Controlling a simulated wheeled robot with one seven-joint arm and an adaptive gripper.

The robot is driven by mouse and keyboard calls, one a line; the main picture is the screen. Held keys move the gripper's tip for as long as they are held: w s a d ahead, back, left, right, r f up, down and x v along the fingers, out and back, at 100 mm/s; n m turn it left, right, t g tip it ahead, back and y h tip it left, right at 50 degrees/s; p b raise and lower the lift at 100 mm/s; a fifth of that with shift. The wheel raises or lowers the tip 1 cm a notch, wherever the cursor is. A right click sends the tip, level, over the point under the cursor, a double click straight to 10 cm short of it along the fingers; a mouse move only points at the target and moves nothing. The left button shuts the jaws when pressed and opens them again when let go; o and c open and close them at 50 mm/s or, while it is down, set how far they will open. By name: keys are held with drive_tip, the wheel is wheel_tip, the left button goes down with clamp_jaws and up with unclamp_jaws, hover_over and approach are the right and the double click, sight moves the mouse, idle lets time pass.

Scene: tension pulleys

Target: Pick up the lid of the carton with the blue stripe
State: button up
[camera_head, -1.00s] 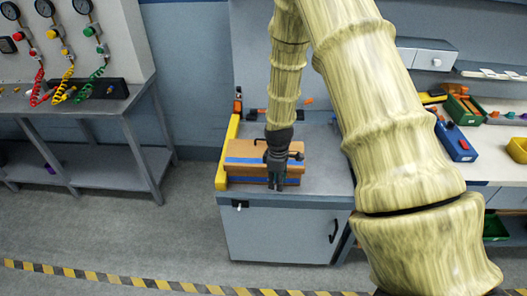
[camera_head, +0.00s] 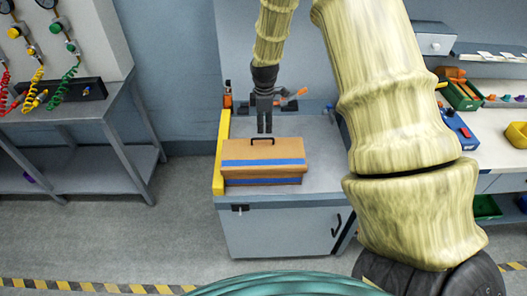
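The carton (camera_head: 263,176) is orange-brown with blue stripes and sits on the grey cabinet top in the head view. Its lid (camera_head: 263,152) lies on it, with a blue band along the front edge and a dark handle (camera_head: 263,140) on top. My gripper (camera_head: 265,131) points down just above or behind the handle. I see nothing held in it. Its dark fingers look close together, but they are too small and edge-on to tell whether they are open or shut.
A yellow bar (camera_head: 221,155) stands along the cabinet's left edge, close to the carton. An orange-handled item (camera_head: 292,103) lies behind my gripper. The cabinet top (camera_head: 325,165) is clear to the carton's right. Bins and a blue box (camera_head: 460,131) stand on the right bench.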

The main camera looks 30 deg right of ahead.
sight(263, 139)
drive_tip(key=f, duration=0.1)
drive_tip(key=w+f, duration=0.1)
drive_tip(key=f, duration=0.1)
drive_tip(key=shift+w+a+f, duration=0.1)
drive_tip(key=shift+w+a, duration=0.05)
drive_tip(key=shift+w, duration=0.05)
drive_tip(key=shift+s+f+p, duration=0.1)
drive_tip(key=shift+s+p, duration=0.4)
drive_tip(key=shift+p, duration=0.05)
drive_tip(key=shift+w+f+p, duration=0.1)
drive_tip(key=shift+f+p, duration=0.9)
drive_tip(key=shift+f, duration=1.45)
drive_tip(key=shift+c, duration=0.2)
